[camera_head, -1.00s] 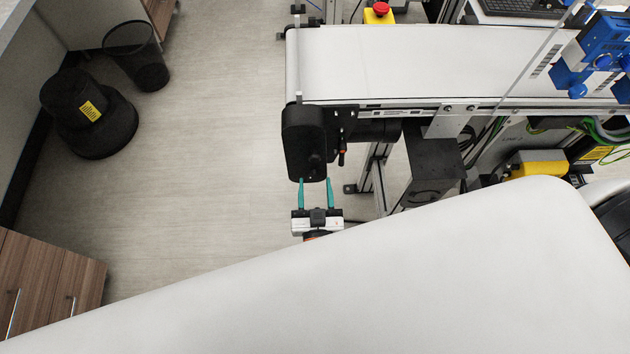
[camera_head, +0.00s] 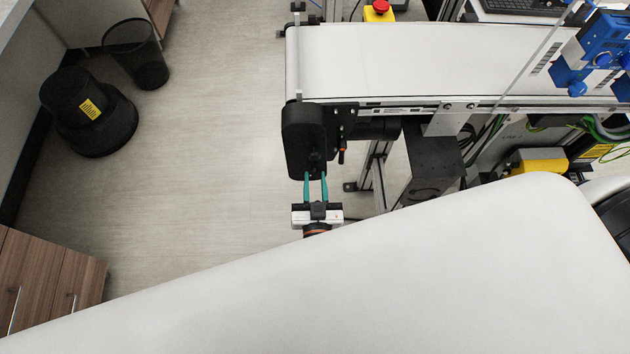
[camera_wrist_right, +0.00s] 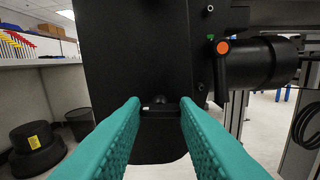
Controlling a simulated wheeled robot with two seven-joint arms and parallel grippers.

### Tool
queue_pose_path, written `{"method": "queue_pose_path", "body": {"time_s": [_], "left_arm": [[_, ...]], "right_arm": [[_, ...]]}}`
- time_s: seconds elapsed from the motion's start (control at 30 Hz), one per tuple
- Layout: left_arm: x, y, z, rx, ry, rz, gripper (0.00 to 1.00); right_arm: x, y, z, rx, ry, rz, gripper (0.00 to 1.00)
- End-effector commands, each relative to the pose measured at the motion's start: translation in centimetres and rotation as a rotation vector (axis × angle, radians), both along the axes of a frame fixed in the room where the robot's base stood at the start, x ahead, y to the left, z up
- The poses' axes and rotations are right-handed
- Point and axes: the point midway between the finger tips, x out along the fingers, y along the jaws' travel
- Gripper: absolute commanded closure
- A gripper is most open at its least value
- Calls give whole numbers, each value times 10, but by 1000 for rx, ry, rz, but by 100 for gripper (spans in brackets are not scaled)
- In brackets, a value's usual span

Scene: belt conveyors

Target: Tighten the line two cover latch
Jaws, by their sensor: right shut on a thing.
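The black cover (camera_head: 303,135) is at the left end of the belt conveyor and fills the middle of the right wrist view (camera_wrist_right: 130,55). The cover latch, a small dark piece (camera_wrist_right: 160,109), sits low on the cover's face. My right gripper (camera_head: 315,175) is at the cover's near lower edge, its teal fingers drawn in. In the right wrist view my right gripper (camera_wrist_right: 158,108) has a fingertip on each side of the latch and is shut on it. The exact contact is hard to see. My left gripper is not in view.
The white conveyor belt (camera_head: 410,60) runs right from the cover. A black handle with an orange button (camera_wrist_right: 224,47) sticks out right of the cover. A wire bin (camera_head: 150,70) and a black step stool (camera_head: 95,120) stand left. The floor between is clear.

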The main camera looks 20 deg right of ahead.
Motion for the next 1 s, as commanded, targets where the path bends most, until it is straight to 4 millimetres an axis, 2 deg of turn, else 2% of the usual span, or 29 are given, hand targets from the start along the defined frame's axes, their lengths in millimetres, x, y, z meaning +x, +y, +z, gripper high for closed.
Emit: {"method": "queue_pose_path", "body": {"time_s": [0.27,1.0], "left_arm": [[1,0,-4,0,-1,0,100],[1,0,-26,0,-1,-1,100]], "right_arm": [[0,0,-1,154,-43,-2,96],[-1,0,-2,821,-236,-1,96]]}}
